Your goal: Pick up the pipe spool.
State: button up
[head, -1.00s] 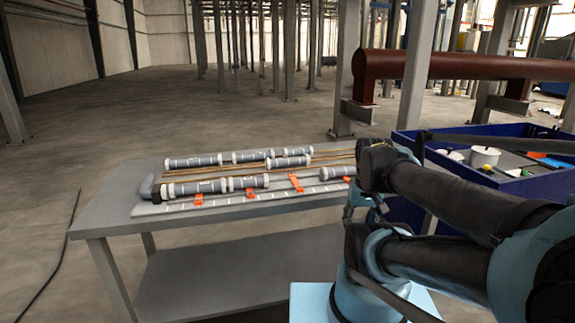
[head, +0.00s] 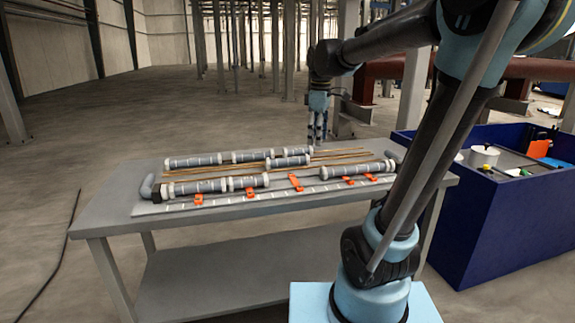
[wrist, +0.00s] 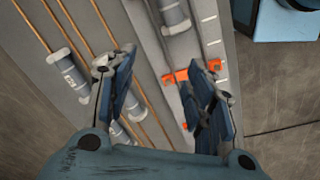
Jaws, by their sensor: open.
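Several grey pipe spools with white end collars lie on the metal table (head: 92,214). In the back row are a left spool (head: 192,161) and one to its right (head: 252,156). A shorter spool (head: 287,161) lies in front of them, and a front-row spool (head: 213,186) lies at the left. Another spool (head: 356,170) lies in the front row at the right. My gripper (head: 317,142) is open and empty, pointing down above the back of the table. In the wrist view, its spread fingers (wrist: 163,92) partly cover a spool (wrist: 127,128); another spool (wrist: 66,70) lies left.
Thin brown rods (head: 335,154) run between the spool rows. Orange clamps (head: 296,182) sit on a marked rail along the front. A blue bin (head: 490,225) with assorted parts stands right of the table. Steel columns rise behind; the floor at left is open.

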jog(key=w+a+r+n, duration=0.4)
jog(key=w+a+n, duration=0.3)
jog(key=w+a, duration=0.35)
send_near(287, 162)
jog(key=shift+g, duration=0.4)
jog(key=f, duration=0.3)
jog(key=w+f, duration=0.1)
jog(key=f, duration=0.2)
jog(key=w+f, duration=0.1)
jog(key=f, duration=0.2)
jog(key=shift+w+a+f, duration=0.1)
jog(key=shift+a, duration=0.1)
grip_shut()
